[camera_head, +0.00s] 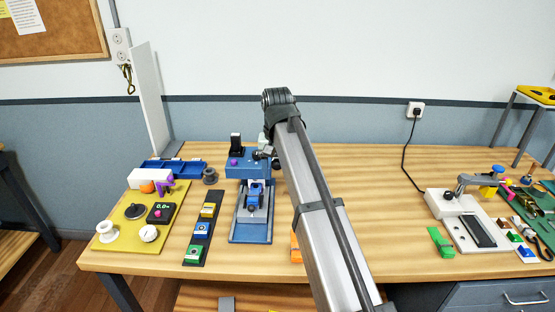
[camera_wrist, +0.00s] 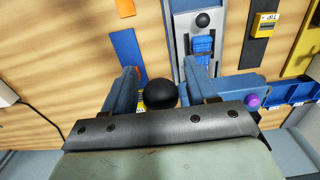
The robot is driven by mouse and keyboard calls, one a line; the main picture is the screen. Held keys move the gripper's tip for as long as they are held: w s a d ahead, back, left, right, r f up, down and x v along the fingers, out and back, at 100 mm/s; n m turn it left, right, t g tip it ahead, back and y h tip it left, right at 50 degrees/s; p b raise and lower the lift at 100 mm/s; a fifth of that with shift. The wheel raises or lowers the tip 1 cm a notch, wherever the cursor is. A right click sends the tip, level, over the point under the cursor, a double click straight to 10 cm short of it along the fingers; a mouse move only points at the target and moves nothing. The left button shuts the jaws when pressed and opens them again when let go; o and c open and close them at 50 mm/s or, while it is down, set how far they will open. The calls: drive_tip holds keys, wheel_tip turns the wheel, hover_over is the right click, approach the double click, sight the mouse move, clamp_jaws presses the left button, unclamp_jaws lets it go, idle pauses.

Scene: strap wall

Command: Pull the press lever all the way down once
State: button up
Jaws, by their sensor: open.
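The blue press (camera_head: 250,222) stands on the table just left of my arm, and its body (camera_wrist: 236,88) shows at the right of the wrist view. A black ball knob (camera_wrist: 160,93), which looks like the end of the press lever, sits between the two fingers of my gripper (camera_wrist: 159,72). The fingers are open on either side of the knob, and I cannot tell whether either touches it. In the head view my gripper (camera_head: 267,149) is beside the press head, small and partly hidden by my arm. The lever's shaft is mostly hidden.
A dark strip with coloured blocks (camera_head: 202,231) and a yellow board (camera_head: 125,238) lie left of the press. A blue bin (camera_head: 172,169) stands behind.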

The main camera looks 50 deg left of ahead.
drive_tip(key=shift+r, duration=0.15)
drive_tip(key=shift+r, duration=3.4)
